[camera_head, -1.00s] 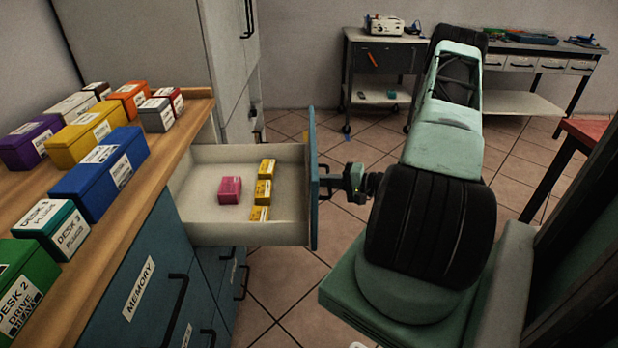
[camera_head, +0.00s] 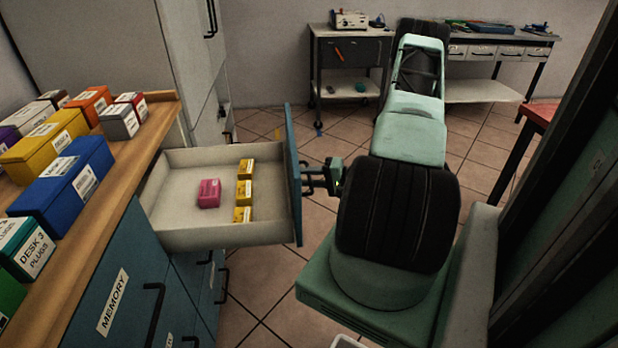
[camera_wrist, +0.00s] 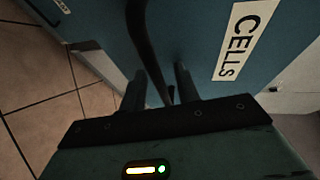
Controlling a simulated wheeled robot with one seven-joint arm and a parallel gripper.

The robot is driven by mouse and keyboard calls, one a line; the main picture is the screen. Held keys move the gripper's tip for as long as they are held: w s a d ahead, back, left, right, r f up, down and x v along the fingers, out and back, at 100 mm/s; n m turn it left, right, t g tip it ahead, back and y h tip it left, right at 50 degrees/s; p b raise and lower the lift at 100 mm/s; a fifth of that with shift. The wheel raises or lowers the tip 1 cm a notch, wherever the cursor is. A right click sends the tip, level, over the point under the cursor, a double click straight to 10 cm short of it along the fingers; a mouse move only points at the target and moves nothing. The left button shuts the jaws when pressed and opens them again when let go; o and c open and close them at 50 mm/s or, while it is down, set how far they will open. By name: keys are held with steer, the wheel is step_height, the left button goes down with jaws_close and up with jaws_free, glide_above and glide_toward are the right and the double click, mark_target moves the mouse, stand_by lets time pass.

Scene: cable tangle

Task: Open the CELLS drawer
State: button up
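The CELLS drawer (camera_head: 270,235) is pulled well out of the blue cabinet, with its pale inside in view. Its blue front, with the white CELLS label (camera_wrist: 243,38), shows in the wrist view. The drawer's dark bar handle (camera_wrist: 146,45) runs between the fingers of my gripper (camera_wrist: 160,85). In the head view my gripper (camera_head: 322,178) is at the outer side of the drawer front. It appears shut on the handle; the exact contact is dark. A pink box (camera_head: 209,193) and several yellow boxes (camera_head: 244,191) lie in the drawer.
A wooden counter (camera_head: 120,200) with coloured labelled boxes is on the left, above the MEMORY drawer (camera_head: 115,280). Other handles stick out below the open drawer. A grey bench (camera_head: 350,40) stands at the back and a red-topped table (camera_head: 540,113) at the right. Tiled floor is clear between.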

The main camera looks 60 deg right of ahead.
steer(key=shift+s, duration=0.1)
steer(key=v, duration=1.7)
steer(key=shift+p, duration=0.3)
steer(key=shift+s+d, duration=0.1)
steer(key=shift+d, duration=0.05)
